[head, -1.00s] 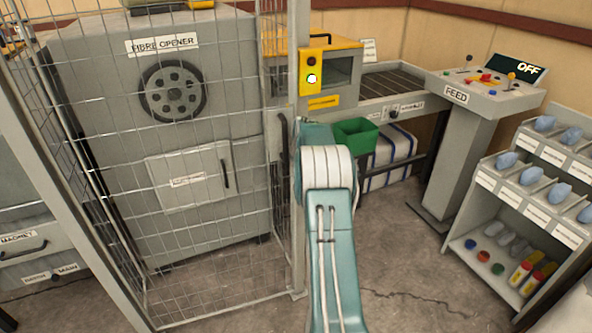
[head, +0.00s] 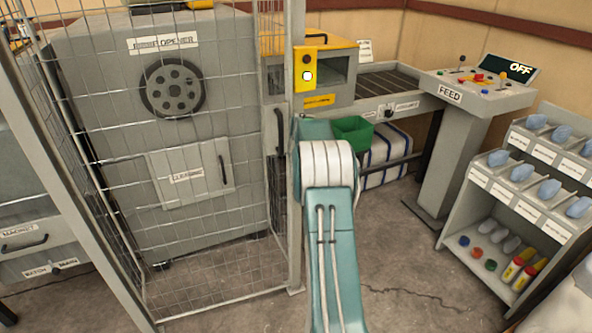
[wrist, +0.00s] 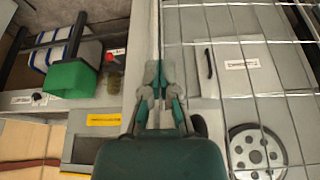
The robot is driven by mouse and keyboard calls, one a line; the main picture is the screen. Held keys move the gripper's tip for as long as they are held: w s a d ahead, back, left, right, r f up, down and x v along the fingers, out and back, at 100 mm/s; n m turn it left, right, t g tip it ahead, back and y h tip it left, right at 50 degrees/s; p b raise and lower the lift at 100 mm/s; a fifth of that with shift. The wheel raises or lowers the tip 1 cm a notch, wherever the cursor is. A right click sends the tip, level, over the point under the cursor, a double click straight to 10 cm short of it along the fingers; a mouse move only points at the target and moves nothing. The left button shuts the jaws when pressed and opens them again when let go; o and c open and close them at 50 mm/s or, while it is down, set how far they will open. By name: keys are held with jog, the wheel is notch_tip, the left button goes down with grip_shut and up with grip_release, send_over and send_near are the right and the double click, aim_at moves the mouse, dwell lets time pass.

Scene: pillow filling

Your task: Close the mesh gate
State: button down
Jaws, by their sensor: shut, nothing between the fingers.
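The mesh gate (head: 215,293) is a grey wire panel in front of the fibre opener in the head view. It spans from the slanted left post to the pale upright post (head: 296,60), and its right edge is beside that post. I cannot tell whether it is latched. A dark handle (head: 280,130) shows near that edge. The mesh also fills the right of the wrist view (wrist: 240,40). My gripper (wrist: 161,92) is shut and empty, close to the pale upright beside the mesh; contact is unclear. In the head view my arm hides it.
The fibre opener (head: 80,55) stands behind the mesh. A yellow switch box (head: 306,87) with a white light sits on the post. Right are a green bin (head: 352,132), the feed console (head: 455,150) reading OFF, and a sample rack (head: 470,222). Floor between is clear.

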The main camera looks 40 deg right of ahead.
jog(key=d+v, duration=0.1)
jog(key=v, duration=0.6)
jog(key=t+h, duration=0.5)
jog(key=t, duration=0.8)
send_near(251, 175)
jog(key=x, duration=0.7)
jog(key=shift+w+d, duration=0.25)
jog(key=shift+w, duration=0.1)
jog(key=shift+w, duration=0.1)
